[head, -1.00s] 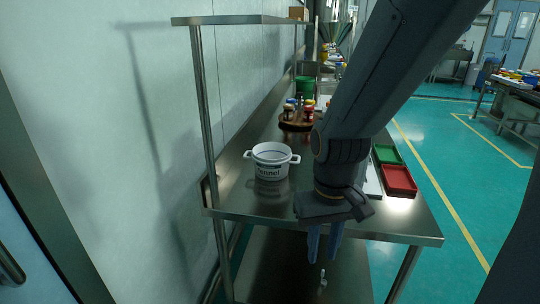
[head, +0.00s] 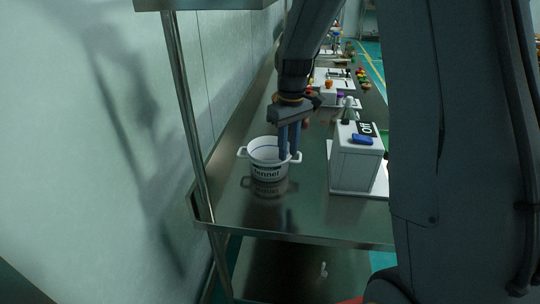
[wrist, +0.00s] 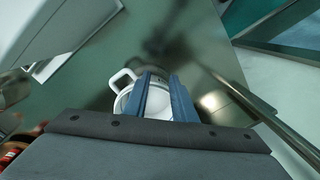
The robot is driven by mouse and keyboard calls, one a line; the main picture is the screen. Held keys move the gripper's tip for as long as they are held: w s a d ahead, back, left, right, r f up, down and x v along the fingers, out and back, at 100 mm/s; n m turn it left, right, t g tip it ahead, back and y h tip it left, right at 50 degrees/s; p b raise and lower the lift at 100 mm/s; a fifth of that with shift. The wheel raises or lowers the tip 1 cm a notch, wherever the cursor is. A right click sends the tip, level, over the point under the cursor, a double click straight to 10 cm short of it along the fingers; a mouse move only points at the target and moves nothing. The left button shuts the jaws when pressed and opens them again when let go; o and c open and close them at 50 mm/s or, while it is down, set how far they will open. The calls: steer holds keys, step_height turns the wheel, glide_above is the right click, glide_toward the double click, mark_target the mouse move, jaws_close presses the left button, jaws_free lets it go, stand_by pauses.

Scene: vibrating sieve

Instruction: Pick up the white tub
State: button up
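The white tub (head: 268,172) stands upright on the steel table, with two side handles and dark lettering on its front. My gripper (head: 289,156) points down at the tub's right side, its blue fingers overlapping the right rim near the right handle in the head view. In the wrist view, the fingers (wrist: 161,76) are apart, with part of the tub (wrist: 158,102) and one handle showing between and beside them. Whether the fingers touch the rim or straddle it is not clear. The tub still rests on the table.
The steel table (head: 300,226) has bare room in front of the tub. A white boxy machine (head: 355,163) with a blue part on top stands to the right. A shelf post (head: 190,110) and the wall are at left. Several small items lie farther back.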

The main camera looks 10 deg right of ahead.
mark_target(277, 155)
steer(key=w+f+n+p, duration=0.1)
steer(key=w, duration=0.4)
steer(key=w+f+n+p, duration=0.1)
steer(key=w, duration=0.3)
steer(key=w+d+f+n+p, duration=0.1)
steer(key=w+f+n, duration=0.1)
steer(key=w, duration=0.3)
steer(key=shift+w+d, duration=0.1)
steer(key=shift+w, duration=0.25)
steer(key=shift+a+f, duration=0.2)
steer(key=shift+f, duration=0.55)
steer(key=shift+y, duration=0.3)
steer(key=shift+f+p, duration=1.75)
steer(key=shift+f, duration=1.5)
steer(key=shift+c, duration=0.3)
jaws_close()
